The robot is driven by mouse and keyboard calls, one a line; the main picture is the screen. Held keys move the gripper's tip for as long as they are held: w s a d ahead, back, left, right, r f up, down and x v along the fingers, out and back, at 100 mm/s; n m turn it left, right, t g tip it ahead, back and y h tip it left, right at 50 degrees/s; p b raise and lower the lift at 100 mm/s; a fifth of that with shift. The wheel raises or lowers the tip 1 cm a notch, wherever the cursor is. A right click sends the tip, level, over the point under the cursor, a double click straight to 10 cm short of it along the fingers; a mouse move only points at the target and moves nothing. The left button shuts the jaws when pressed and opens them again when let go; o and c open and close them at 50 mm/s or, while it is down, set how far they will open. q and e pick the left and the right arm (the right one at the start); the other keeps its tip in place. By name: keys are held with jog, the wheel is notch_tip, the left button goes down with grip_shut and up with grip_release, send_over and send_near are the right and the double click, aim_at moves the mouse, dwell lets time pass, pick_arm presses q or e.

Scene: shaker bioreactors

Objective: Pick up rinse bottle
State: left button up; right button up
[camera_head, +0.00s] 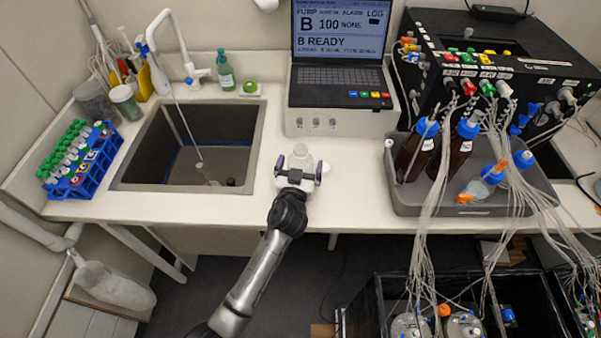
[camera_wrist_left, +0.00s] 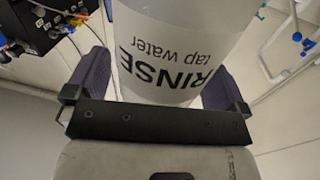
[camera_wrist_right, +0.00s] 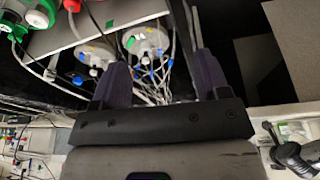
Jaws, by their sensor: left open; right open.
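The rinse bottle (camera_head: 301,158) is a whitish translucent bottle on the white counter, between the sink and the laptop stand. My left gripper (camera_head: 299,172) is at the bottle, with one finger on each side of it. In the left wrist view the bottle (camera_wrist_left: 175,55) carries black "RINSE tap water" lettering, seen upside down. The fingers of my left gripper (camera_wrist_left: 155,88) are open around it; contact is not clear. The bottle's lower part is hidden by the gripper in the head view. My right gripper (camera_wrist_right: 165,80) is open and empty in its wrist view.
The sink (camera_head: 190,140) lies left of the bottle. The laptop (camera_head: 340,60) stands behind it. A grey tray (camera_head: 400,200) with brown bottles and many tubes is to the right. A blue rack (camera_head: 85,170) of green-capped tubes stands far left. The counter's front strip is mostly clear.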

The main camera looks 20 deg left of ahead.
pick_arm(q)
jog(key=c, duration=1.1)
